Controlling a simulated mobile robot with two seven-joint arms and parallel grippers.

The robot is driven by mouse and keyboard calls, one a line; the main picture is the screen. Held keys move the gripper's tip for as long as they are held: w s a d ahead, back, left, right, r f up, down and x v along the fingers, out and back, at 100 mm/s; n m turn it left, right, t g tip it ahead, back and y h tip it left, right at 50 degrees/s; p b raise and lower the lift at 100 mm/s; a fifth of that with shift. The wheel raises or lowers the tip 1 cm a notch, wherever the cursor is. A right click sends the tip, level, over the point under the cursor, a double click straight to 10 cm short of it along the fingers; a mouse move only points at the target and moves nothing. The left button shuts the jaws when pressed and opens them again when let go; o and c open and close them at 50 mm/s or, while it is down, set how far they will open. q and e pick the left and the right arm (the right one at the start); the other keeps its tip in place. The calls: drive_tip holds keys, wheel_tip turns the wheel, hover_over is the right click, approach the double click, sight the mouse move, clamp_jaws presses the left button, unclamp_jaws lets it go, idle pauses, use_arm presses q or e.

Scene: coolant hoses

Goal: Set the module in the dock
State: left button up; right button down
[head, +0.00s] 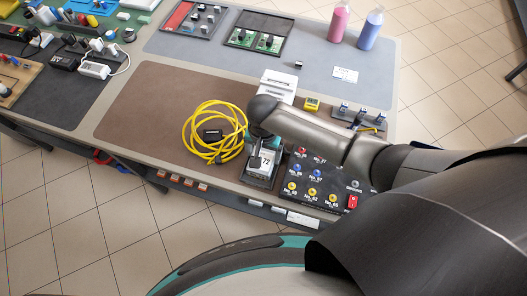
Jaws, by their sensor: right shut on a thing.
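My right arm reaches in from the right, and its gripper (254,146) points down near the front edge of the table. It is shut on a pale module (266,161) marked "72". The module is at a dark dock (257,182) beside the black connector panel. The arm and gripper hide part of the module, and I cannot tell whether it is fully seated or just above the dock. My left gripper is not in view.
A coiled yellow cable (190,140) with a black block lies just left of the dock. A panel (318,188) with several coloured connectors and a red switch is to the right. A white device (278,84) stands behind. The brown mat (140,105) is clear at left.

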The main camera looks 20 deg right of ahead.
sight(264, 156)
drive_tip(key=shift+f, duration=0.3)
unclamp_jaws()
drive_tip(key=shift+r, duration=0.1)
wheel_tip(264, 156, up, 13)
drive_tip(key=p, duration=0.3)
drive_tip(key=shift+s+f, duration=0.1)
drive_tip(key=shift+f, duration=0.1)
